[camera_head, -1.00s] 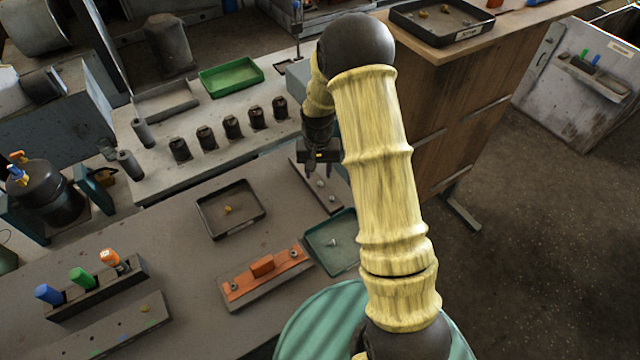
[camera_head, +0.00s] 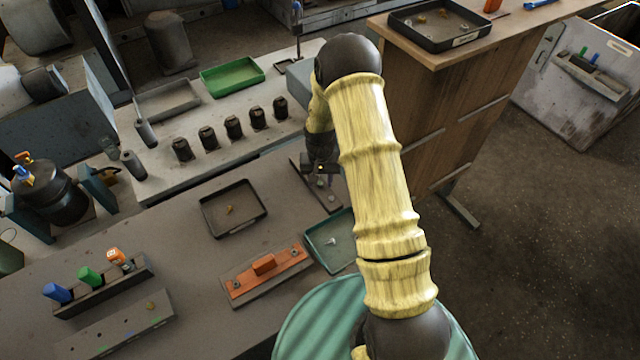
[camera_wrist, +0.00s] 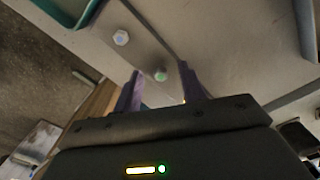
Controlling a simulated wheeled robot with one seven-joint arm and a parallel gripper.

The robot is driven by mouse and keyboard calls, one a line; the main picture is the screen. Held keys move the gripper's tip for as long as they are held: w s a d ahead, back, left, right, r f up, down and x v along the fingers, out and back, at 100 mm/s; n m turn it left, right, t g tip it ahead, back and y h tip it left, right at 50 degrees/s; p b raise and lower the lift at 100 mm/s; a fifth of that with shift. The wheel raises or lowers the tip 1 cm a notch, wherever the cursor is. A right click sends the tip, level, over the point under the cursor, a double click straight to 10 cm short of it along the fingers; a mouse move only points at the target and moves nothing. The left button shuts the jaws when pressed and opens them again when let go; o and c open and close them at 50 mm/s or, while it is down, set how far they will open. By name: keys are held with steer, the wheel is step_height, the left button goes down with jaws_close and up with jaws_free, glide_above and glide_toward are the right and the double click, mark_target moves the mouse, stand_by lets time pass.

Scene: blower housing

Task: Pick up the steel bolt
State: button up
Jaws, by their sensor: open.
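Two small hex-headed bolts stand on a narrow dark plate (camera_head: 303,180) at the right of the bench. In the wrist view, a greenish-topped bolt (camera_wrist: 161,75) sits between the fingertips, and a pale steel-looking bolt (camera_wrist: 121,37) sits farther up the plate. My gripper (camera_wrist: 161,70) is open above the plate, its two fingers on either side of the greenish bolt and holding nothing. In the head view, my gripper (camera_head: 322,182) partly hides the plate. A silver bolt-like piece (camera_head: 331,241) lies in the teal tray (camera_head: 316,262); I cannot tell which one the task means.
A dark tray (camera_head: 205,220) with a brass piece and an orange-topped fixture (camera_head: 290,259) lie left of the plate. A rack (camera_head: 82,302) holds colored handles. Several dark cylinders (camera_head: 233,128) stand behind. A wooden cabinet (camera_head: 440,110) rises to the right of my arm.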

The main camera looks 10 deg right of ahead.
steer(key=c, duration=0.8)
step_height(320, 180, up, 10)
steer(key=b, duration=0.3)
stand_by(0.5)
step_height(320, 180, up, 5)
steer(key=p, duration=0.4)
glide_above(320, 184)
